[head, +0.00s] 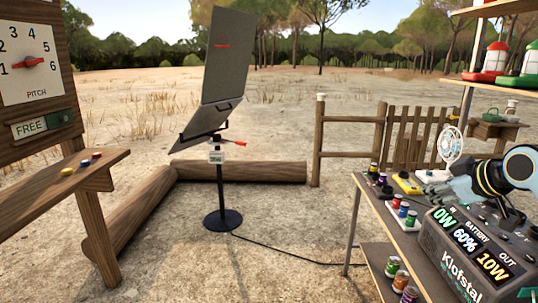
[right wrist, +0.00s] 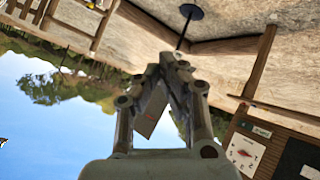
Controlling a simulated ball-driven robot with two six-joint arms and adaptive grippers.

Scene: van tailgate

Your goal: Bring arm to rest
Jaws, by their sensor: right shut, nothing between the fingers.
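My right arm comes in from the right edge in the head view, over the shelf and the power station. My right gripper (head: 432,177) points left above the shelf, partly lost against the small things around it. In the right wrist view my right gripper (right wrist: 172,60) has its fingers drawn together at the tips, with nothing held. My left arm and left gripper are not in the head view.
A shelf (head: 374,206) with several small cans and a power station (head: 465,250) lies below my right arm. A white fan (head: 451,142) stands close by. A tilted panel on a stand (head: 221,185) is mid-view. A wooden pitch board (head: 35,75) is left. Sandy ground between is open.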

